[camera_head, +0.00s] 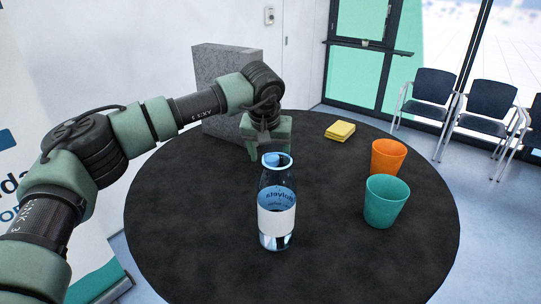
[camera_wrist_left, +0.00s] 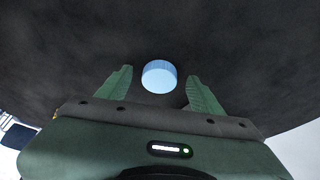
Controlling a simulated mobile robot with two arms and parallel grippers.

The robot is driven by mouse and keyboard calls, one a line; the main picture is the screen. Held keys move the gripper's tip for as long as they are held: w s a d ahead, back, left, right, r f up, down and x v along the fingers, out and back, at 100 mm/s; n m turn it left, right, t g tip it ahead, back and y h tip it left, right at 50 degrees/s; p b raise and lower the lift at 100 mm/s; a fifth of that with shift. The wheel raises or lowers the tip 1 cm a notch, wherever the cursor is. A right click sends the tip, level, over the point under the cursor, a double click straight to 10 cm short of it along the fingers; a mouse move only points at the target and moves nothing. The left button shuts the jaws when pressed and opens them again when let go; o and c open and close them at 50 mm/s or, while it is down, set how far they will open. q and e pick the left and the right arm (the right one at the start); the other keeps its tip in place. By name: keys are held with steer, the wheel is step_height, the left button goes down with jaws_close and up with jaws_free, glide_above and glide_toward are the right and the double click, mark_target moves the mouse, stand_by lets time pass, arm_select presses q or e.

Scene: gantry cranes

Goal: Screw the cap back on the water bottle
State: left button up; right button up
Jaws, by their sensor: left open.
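The clear water bottle (camera_head: 276,218) stands upright on the round black table, with a white label and a light-blue rim around its top. A light-blue round cap with a ridged edge (camera_wrist_left: 158,77) shows in the left wrist view against the dark tabletop, between the fingers and apart from both. In the head view I cannot clearly tell the cap from the bottle's top. My left gripper (camera_head: 264,150) points down just behind the bottle, open, its tips partly hidden by the bottle top. It also shows in the left wrist view (camera_wrist_left: 160,88). My right gripper is out of view.
An orange cup (camera_head: 388,158) and a teal cup (camera_head: 384,203) stand on the table (camera_head: 330,265) to the right. A yellow pad (camera_head: 340,131) lies at the back. A grey block (camera_head: 222,66) rises behind my left arm. The front of the table is clear.

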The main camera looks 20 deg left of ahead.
arm_select(q)
steer(key=c, duration=1.4)
steer(key=shift+r, duration=0.15)
step_height(320, 180, up, 20)
steer(key=b, duration=0.1)
steer(key=shift+b, duration=0.35)
